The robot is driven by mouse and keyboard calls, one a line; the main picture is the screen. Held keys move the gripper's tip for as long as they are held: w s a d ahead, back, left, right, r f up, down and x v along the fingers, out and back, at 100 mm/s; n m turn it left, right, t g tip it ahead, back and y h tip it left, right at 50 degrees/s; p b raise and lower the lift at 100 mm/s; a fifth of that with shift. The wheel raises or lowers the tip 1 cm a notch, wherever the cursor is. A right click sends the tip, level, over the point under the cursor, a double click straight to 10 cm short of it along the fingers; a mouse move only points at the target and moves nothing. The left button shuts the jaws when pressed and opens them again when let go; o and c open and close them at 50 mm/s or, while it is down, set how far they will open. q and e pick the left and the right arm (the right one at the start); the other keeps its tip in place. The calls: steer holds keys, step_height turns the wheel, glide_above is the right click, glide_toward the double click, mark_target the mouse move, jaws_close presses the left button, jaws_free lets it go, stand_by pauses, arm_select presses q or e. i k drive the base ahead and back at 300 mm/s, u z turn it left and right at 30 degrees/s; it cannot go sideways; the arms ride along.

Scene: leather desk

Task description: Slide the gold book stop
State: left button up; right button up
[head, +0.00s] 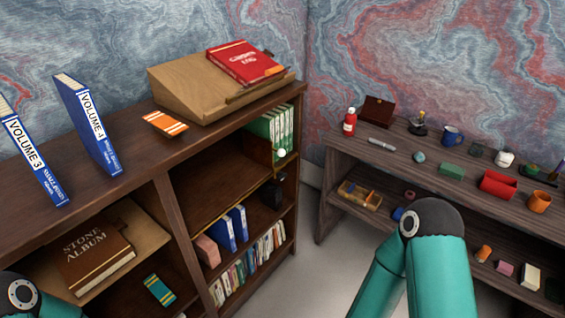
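Several green books (284,124) stand in the upper right compartment of the dark wooden bookcase. A brownish-gold upright plate (257,151), which looks like the book stop, is at their left end; I cannot tell whether it touches them. A small white ball (282,153) shows just in front of the books' lower part. A thin yellow line runs along the shelf board to the left of the plate. Only teal links of my arms show, at the lower left and lower right centre. Neither gripper is in view.
Blue volumes 3 (38,160) and 4 (88,130) stand tilted on the bookcase top, near a wooden lectern (185,92) with a red book (245,62). The shelf (215,190) left of the plate is bare. A cluttered side desk (390,160) stands right.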

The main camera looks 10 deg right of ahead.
mark_target(260, 149)
steer(key=k, duration=1.1)
steer(key=z, duration=0.85)
steer(key=i, duration=2)
steer(key=u, duration=0.8)
steer(key=k, duration=0.7)
steer(key=u, duration=0.25)
steer(key=i, duration=0.75)
steer(key=z, duration=0.1)
